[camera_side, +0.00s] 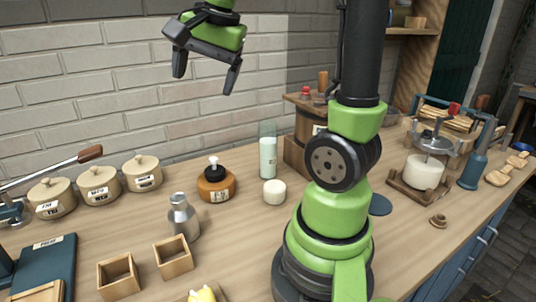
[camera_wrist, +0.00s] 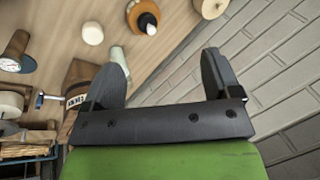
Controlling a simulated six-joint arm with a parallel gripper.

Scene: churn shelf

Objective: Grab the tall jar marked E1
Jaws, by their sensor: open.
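A tall clear glass jar (camera_side: 268,156) with pale contents stands upright on the counter near the wall in the side view. I cannot read a mark E1 on it. In the wrist view a pale tall shape, probably this jar (camera_wrist: 117,53), shows partly behind one finger. My gripper (camera_side: 206,79) is open and empty, high above the counter, to the left of the jar in the side view. In the wrist view its two fingers (camera_wrist: 163,62) are spread wide with nothing between them but counter and wall.
A squat white jar (camera_side: 274,192) stands just in front of the tall jar. A round orange pot with a black lid (camera_side: 216,186) is to its left, and a wooden stand (camera_side: 298,150) is close on its right. A metal bottle (camera_side: 182,219) and several lidded pots (camera_side: 142,174) stand further left.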

